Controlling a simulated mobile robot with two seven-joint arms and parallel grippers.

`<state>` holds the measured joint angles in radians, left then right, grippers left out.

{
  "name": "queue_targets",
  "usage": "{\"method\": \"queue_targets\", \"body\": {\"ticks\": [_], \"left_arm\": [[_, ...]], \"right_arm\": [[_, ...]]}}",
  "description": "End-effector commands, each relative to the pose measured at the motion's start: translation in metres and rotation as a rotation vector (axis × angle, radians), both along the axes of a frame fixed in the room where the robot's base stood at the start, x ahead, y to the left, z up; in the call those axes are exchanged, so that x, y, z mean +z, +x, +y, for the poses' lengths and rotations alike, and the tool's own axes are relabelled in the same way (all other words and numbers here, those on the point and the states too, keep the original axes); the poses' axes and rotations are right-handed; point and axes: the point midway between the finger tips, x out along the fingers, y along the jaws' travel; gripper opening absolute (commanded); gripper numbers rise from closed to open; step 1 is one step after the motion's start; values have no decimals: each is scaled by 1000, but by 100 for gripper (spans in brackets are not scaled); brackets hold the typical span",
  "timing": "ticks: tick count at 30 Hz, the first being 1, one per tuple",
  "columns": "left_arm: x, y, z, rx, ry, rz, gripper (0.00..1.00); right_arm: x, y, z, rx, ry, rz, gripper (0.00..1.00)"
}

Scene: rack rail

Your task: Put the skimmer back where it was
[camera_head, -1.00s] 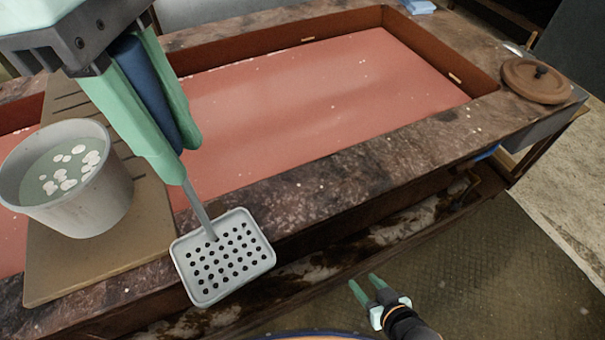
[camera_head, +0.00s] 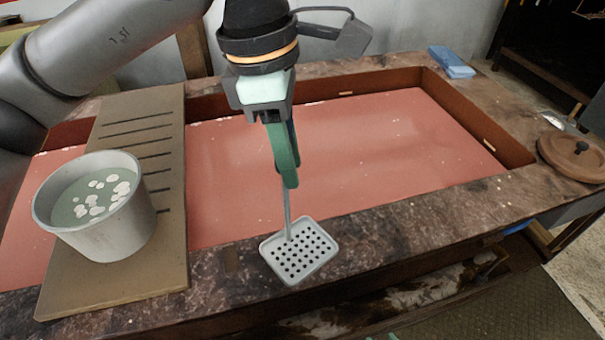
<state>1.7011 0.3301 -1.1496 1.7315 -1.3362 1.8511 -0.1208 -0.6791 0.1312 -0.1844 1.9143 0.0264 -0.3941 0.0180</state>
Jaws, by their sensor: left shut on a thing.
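The skimmer (camera_head: 300,252) has a pale grey, square perforated head on a thin grey shaft. My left gripper (camera_head: 288,178) is shut on its handle, with the fingers pointing down. The handle is mostly hidden between the green fingers. The skimmer hangs head down and appears in front of the sink's near stone rim. I cannot tell how far above the rim it is. Only a green sliver, likely my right gripper (camera_head: 384,337), shows at the bottom edge. Its jaws cannot be made out.
A grey pot (camera_head: 108,232) with white pieces in greenish liquid stands on a slotted board (camera_head: 120,288) at left. A red-bottomed basin (camera_head: 400,140) fills the middle. A brown lid (camera_head: 574,157) and a blue cloth (camera_head: 452,62) lie on the stone surround (camera_head: 420,228) at right.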

Motion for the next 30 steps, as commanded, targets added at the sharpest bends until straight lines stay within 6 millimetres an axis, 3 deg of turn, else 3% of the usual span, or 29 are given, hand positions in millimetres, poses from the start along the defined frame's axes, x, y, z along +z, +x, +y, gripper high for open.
{"method": "queue_targets", "body": {"ticks": [6,13,19,30], "left_arm": [[-27,21,-10,0,-1,0,0],[-40,30,-14,0,-1,1,0],[-69,31,-14,0,-2,0,0],[-75,31,-14,-1,-2,-2,0]], "right_arm": [[5,0,0,0,0,0,50],[8,0,0,0,0,0,50],[9,0,0,0,0,0,50],[4,0,0,0,0,0,50]]}}
